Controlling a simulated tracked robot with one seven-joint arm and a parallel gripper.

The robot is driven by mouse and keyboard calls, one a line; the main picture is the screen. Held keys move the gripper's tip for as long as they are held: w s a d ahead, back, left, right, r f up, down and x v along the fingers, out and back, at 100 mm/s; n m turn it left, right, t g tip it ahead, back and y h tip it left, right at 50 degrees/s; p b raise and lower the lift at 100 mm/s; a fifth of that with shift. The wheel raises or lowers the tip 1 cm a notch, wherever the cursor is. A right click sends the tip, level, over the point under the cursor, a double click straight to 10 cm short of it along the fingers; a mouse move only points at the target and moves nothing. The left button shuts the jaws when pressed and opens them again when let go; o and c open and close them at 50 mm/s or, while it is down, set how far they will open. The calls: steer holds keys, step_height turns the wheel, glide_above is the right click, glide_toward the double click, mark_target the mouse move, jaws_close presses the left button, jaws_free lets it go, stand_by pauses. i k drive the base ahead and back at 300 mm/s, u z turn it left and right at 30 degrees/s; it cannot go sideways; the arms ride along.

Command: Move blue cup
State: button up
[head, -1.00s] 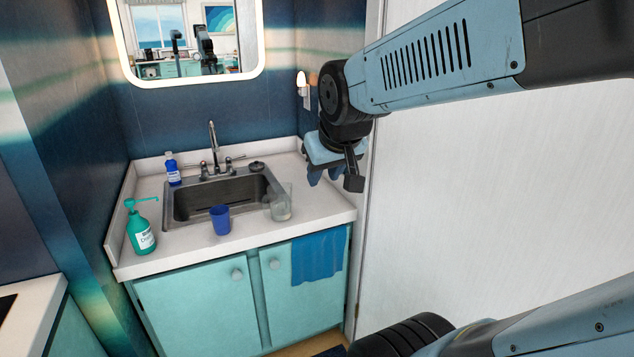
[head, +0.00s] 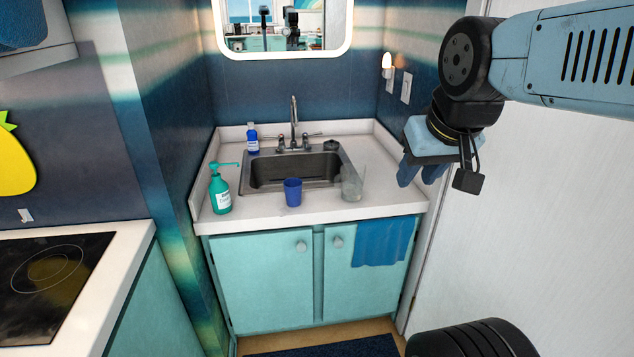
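The blue cup (head: 293,192) stands upright on the white counter (head: 262,218), at the front edge of the sink. My gripper (head: 422,176) is at the right, in front of the right wall and door side, well apart from the cup. Its blue fingers point down with a gap showing between them, and nothing is seen in it.
A clear glass (head: 352,184) stands right of the cup. A green pump bottle (head: 220,192) is to its left, and a small blue bottle (head: 253,140) is behind. The faucet (head: 293,125) rises behind the sink (head: 268,172). A blue towel (head: 381,243) hangs on the cabinet. A cooktop (head: 45,280) is at left.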

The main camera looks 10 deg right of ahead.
mark_target(293, 195)
steer(key=k, duration=1.25)
steer(key=u, duration=0.5)
steer(key=i, duration=1.55)
steer(key=u, duration=0.05)
